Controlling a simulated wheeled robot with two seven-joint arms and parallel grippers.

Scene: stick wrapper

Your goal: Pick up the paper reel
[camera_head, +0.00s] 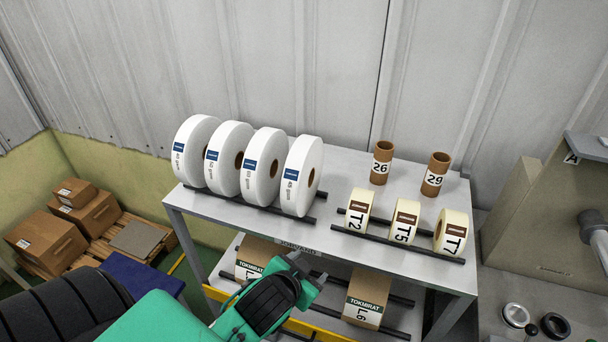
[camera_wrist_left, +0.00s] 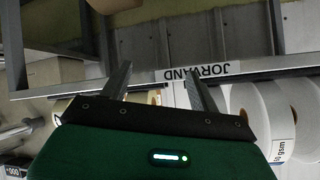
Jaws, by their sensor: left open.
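Several large white paper reels (camera_head: 305,178) stand upright in a row on the top shelf, each with a blue label and a gsm marking. Three smaller cream reels marked T2 (camera_head: 356,211), T5 (camera_head: 403,222) and T7 (camera_head: 452,232) stand to their right. My left gripper (camera_head: 308,268) is open and empty, in front of the table's front edge and below the reels, touching none. In the left wrist view my left gripper (camera_wrist_left: 157,75) points at the shelf edge labelled JORVAND, with white reels (camera_wrist_left: 277,115) at right. My right gripper is not in view.
Black rails hold the reels on the grey table (camera_head: 338,160). Brown cores marked 26 (camera_head: 382,165) and 29 (camera_head: 435,175) stand behind the cream reels. A corrugated wall closes the back.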

